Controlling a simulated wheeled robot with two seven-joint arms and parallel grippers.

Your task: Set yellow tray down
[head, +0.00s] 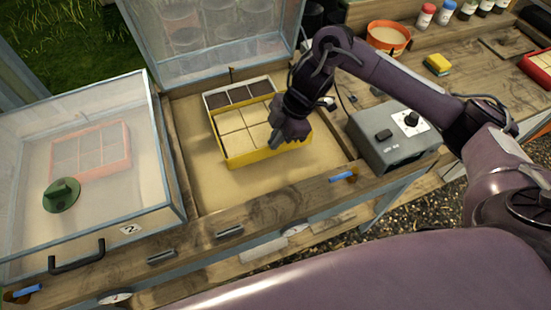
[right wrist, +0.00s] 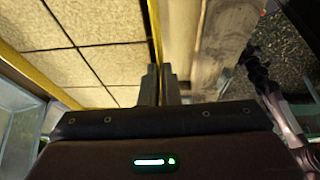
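The yellow tray (head: 268,153), with several pale, soil-filled cells, is in the open middle bay, over its sandy bed (head: 210,180). My right gripper (head: 277,140) is at the tray's right side. In the right wrist view its fingers (right wrist: 161,82) are closed about the thin yellow wall, with the tray (right wrist: 35,75) reaching to the left. The tray looks about level; I cannot tell whether its underside touches the sand. A white tray (head: 208,99) with dark cells sits just behind it, partly hidden. My left gripper is not in view.
The bay's clear lid (head: 270,60) stands open at the back. A grey control box (head: 385,150) stands at right. Bare sand lies in front of the yellow tray.

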